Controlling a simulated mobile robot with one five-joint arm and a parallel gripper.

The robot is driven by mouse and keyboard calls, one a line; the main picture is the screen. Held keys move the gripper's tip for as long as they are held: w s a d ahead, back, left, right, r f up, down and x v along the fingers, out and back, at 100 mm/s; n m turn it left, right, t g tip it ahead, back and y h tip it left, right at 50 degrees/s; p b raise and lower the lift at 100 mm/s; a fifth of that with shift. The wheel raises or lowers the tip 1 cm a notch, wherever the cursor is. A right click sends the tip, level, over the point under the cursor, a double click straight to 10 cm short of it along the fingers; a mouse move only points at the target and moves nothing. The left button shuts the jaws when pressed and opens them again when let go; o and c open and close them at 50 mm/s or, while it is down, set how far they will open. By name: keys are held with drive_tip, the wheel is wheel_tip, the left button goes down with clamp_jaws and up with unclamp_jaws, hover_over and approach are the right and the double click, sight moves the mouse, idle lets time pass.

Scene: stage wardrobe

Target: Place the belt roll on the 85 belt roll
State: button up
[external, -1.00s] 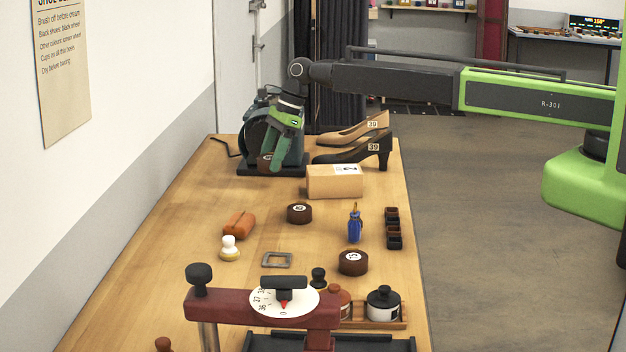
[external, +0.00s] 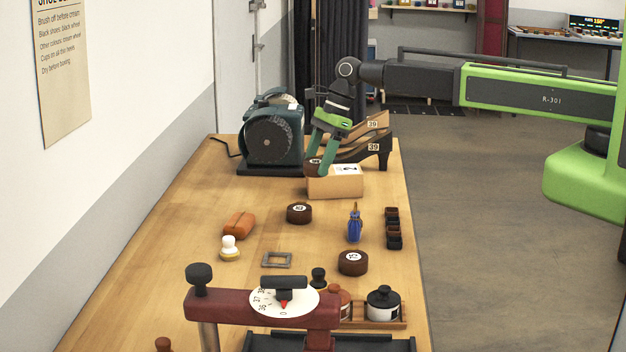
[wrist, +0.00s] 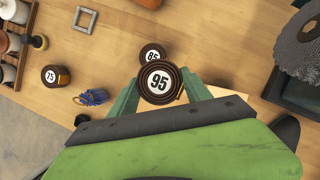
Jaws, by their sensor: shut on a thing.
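My gripper (external: 317,158) is shut on a dark brown belt roll marked 95 (wrist: 160,83). This belt roll also shows at the fingertips in the external view (external: 313,167), in the air near the left end of the tan box. The 85 belt roll (external: 299,213) lies flat on the bench, apart from the held roll and nearer the external camera. In the wrist view the 85 belt roll (wrist: 151,52) is partly hidden behind the held roll. A third belt roll, marked 75 (external: 352,263), lies farther toward the front right; it shows at left in the wrist view (wrist: 52,76).
The tan box (external: 335,184) stands close below my gripper.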

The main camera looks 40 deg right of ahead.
drive_tip(key=b, duration=0.2)
hover_over(296, 208)
drive_tip(key=d, duration=0.2)
drive_tip(key=f, duration=0.3)
drive_tip(key=shift+s+a+f, duration=0.2)
drive_tip(key=shift+f, duration=0.1)
drive_tip(key=shift+a, duration=0.2)
wheel_tip(296, 208, down, 4)
drive_tip(key=b, duration=0.4)
drive_tip(key=shift+f+b, duration=0.2)
drive_tip(key=shift+b, duration=0.15)
drive_tip(key=shift+r, duration=0.25)
drive_tip(key=shift+f, duration=0.2)
drive_tip(key=o, duration=1.5)
drive_tip(key=shift+c, duration=0.2)
drive_tip(key=shift+r, duration=0.1)
